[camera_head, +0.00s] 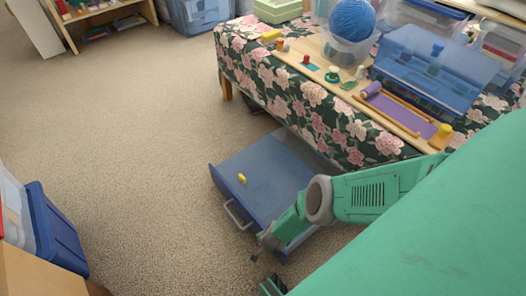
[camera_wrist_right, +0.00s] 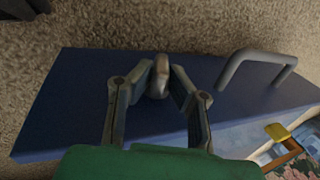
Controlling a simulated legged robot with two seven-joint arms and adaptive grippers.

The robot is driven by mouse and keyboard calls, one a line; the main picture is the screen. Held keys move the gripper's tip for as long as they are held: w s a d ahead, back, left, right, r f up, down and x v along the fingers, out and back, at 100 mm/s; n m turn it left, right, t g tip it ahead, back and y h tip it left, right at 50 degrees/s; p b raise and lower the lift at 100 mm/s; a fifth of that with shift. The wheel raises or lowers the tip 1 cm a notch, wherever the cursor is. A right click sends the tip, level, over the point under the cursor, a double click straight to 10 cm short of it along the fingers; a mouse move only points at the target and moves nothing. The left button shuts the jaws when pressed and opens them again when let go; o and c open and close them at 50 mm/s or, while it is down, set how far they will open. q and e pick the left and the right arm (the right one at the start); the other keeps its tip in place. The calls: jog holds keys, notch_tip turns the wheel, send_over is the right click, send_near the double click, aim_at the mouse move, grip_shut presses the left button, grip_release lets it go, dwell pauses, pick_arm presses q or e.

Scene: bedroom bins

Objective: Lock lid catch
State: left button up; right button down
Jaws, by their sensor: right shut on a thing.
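A blue box (camera_head: 262,172) stands on the carpet below the table. Its front has a grey bar handle (camera_head: 236,216), also in the right wrist view (camera_wrist_right: 262,62). A small yellow piece (camera_head: 242,178) shows near the top front edge, also in the wrist view (camera_wrist_right: 277,131). My right gripper (camera_head: 265,243) is at the box's front, by the corner away from that piece. Its fingers (camera_wrist_right: 158,78) are shut on a small rounded grey catch (camera_wrist_right: 160,72) on the blue panel. What seems to be my left gripper (camera_head: 272,287) barely shows at the bottom edge.
A table with a flowered cloth (camera_head: 262,68) stands behind the box, carrying wooden boards, a blue yarn ball (camera_head: 352,18) and a translucent blue bin (camera_head: 435,70). Another blue bin (camera_head: 55,235) stands at the left edge. The carpet between is clear.

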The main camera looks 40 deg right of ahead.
jog(key=shift+s+d+f+t, duration=0.15)
jog(key=shift+d+t, duration=0.1)
jog(key=shift+t, duration=0.35)
jog(key=shift+b, duration=0.3)
jog(key=shift+a+t, duration=0.2)
jog(key=shift+t, duration=0.2)
jog(key=shift+r, duration=0.2)
jog(key=shift+s, duration=0.1)
jog(key=c, duration=1.6)
grip_release()
jog(key=shift+o, duration=0.2)
jog(key=v, duration=1.2)
